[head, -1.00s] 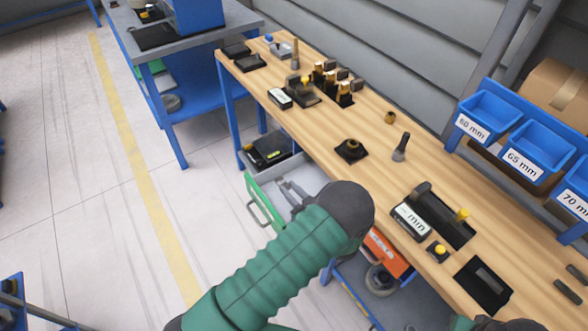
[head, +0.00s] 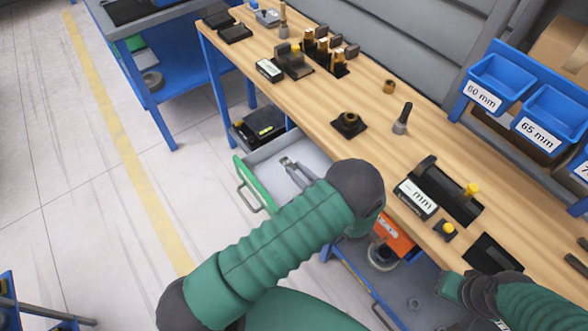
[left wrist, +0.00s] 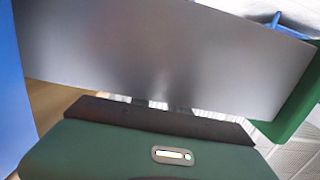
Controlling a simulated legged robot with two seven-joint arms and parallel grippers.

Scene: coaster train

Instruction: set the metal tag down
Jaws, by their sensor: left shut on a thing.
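My left gripper (head: 289,164) is over the open grey drawer (head: 262,153) with a green front (head: 247,184), below the workbench edge. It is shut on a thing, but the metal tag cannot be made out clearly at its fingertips. In the left wrist view a broad grey metal panel (left wrist: 165,55), apparently the drawer's side wall, hides most of the fingers. The drawer's green front shows at the right there (left wrist: 295,100). My right gripper (head: 455,288) is at the lower right, by the bench's front edge; its fingers cannot be made out.
The wooden workbench (head: 370,95) holds a black fixture (head: 445,190) with a display, a dark square base (head: 348,124) and several brass parts at the back. Labelled blue bins (head: 500,80) stand at the right. An orange box (head: 392,238) is under the bench.

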